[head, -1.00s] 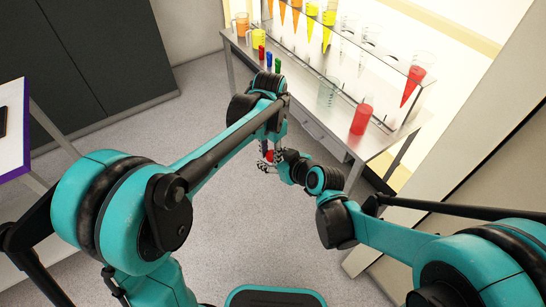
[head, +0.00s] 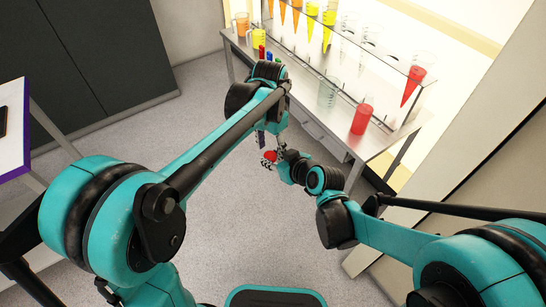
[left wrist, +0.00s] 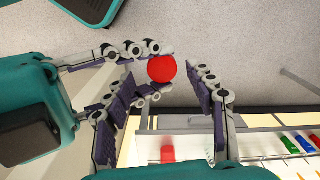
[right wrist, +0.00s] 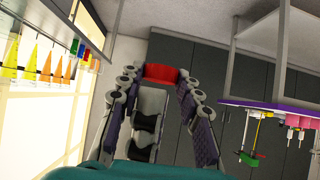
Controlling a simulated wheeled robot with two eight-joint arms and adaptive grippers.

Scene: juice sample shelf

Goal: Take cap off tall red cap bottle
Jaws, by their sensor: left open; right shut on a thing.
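My right gripper (right wrist: 158,82) is shut on a red round thing (right wrist: 160,73), which looks like the red cap top of a bottle. It shows from above as a smooth red disc in the left wrist view (left wrist: 162,68) and as a red spot in the head view (head: 269,156). The bottle body is hidden, so I cannot tell whether the cap is attached. My left gripper (left wrist: 162,100) is open, its fingers on either side and apart from the red disc. In the head view it sits just above the right gripper.
A metal shelf table (head: 309,103) stands at the back. It holds several orange and yellow vessels, a red beaker (head: 361,119), a clear beaker (head: 328,92) and small coloured tubes. A white table (head: 12,130) is at the left. The floor below the grippers is clear.

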